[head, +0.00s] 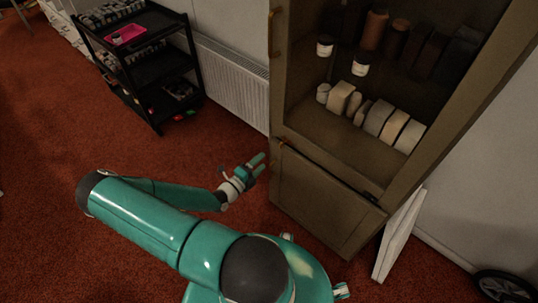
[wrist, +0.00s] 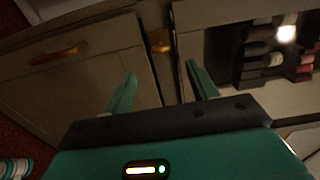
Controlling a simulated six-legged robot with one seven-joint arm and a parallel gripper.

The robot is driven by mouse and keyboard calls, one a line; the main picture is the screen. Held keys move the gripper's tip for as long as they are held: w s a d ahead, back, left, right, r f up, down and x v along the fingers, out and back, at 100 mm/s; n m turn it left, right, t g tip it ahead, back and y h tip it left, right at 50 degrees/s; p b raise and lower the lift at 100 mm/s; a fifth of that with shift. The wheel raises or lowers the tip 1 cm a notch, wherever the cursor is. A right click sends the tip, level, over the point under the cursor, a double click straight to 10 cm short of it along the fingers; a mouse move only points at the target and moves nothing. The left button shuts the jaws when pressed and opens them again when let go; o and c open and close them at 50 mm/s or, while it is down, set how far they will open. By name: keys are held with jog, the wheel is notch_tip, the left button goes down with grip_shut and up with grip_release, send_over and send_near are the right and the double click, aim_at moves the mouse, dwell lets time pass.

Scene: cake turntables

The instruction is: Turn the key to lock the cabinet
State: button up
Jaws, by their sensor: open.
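A brown cabinet (head: 325,196) stands right of my gripper in the head view, with an open-fronted or glazed upper part and a closed lower door (head: 318,200). In the wrist view, a small brass-coloured piece (wrist: 159,41), which looks like the key, sits on the cabinet frame beside the lower door. My gripper (head: 262,163) is open and empty, just left of the cabinet in the head view. In the wrist view its two fingers (wrist: 161,72) are spread, with the brass piece beyond the gap between them. I cannot tell which way the key is turned.
An orange-brown handle (wrist: 58,55) is on the lower door. Jars and blocks (head: 376,117) stand on the cabinet shelves. A white radiator (head: 232,80) and a black trolley (head: 150,68) are behind. A white panel (head: 398,235) leans at the cabinet's right. Red carpet (head: 60,150) is clear at left.

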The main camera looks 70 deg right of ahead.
jog(key=v, duration=0.3)
dwell(0.6)
jog(key=w+a+r+m+t+y, duration=0.1)
jog(key=w+a+r+m+y, duration=0.5)
jog(key=a+r+m, duration=0.4)
jog(key=w+a+r+m+t+y, duration=0.1)
jog(key=w+a+r+m+y, duration=0.3)
jog(key=w+a+r+m, duration=0.55)
jog(key=s+a+r+m+t+y, duration=0.2)
jog(key=a+r+m+t, duration=0.3)
jog(key=a+r, duration=0.5)
jog(key=s+a+r+m+t+y, duration=0.3)
jog(key=a+r+m, duration=0.4)
jog(key=a+r, duration=0.3)
notch_tip(320, 180, up, 4)
jog(key=t+y, duration=0.1)
jog(key=t, duration=0.1)
jog(key=shift+a+r+t+y, duration=0.2)
jog(key=shift+a+t+y, duration=0.1)
jog(key=shift+a, duration=0.05)
jog(key=shift+s, duration=0.15)
